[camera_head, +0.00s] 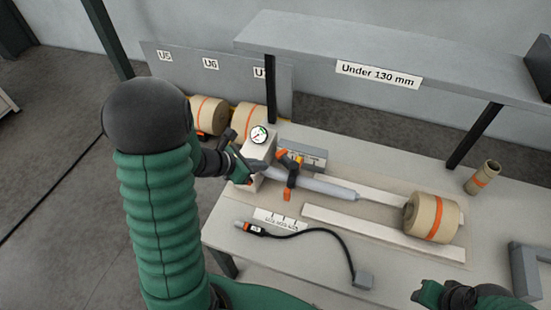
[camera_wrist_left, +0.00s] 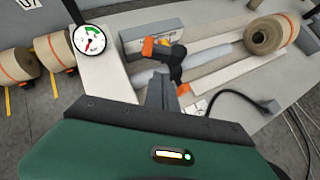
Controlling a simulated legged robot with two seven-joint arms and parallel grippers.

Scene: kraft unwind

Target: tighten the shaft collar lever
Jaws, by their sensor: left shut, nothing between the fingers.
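The shaft collar lever (camera_head: 291,172), black with orange parts, sits on the grey shaft (camera_head: 330,188) near the gauge block. It also shows in the left wrist view (camera_wrist_left: 174,58), just beyond the fingertips. My left gripper (camera_head: 247,177) is shut and empty, left of the collar beside the gauge block; its fingers show in the wrist view (camera_wrist_left: 160,92). I cannot tell whether they touch the lever. My right gripper (camera_head: 447,296) is at the bottom right, partly cut off, and its jaws cannot be made out.
A round gauge (camera_head: 259,134) tops the pale block. A kraft roll (camera_head: 432,217) lies at the shaft's right end. A corded device (camera_head: 255,229) lies in front, its cable curving right. A shelf (camera_head: 400,62) overhangs the back. A small roll (camera_head: 482,178) stands at the right.

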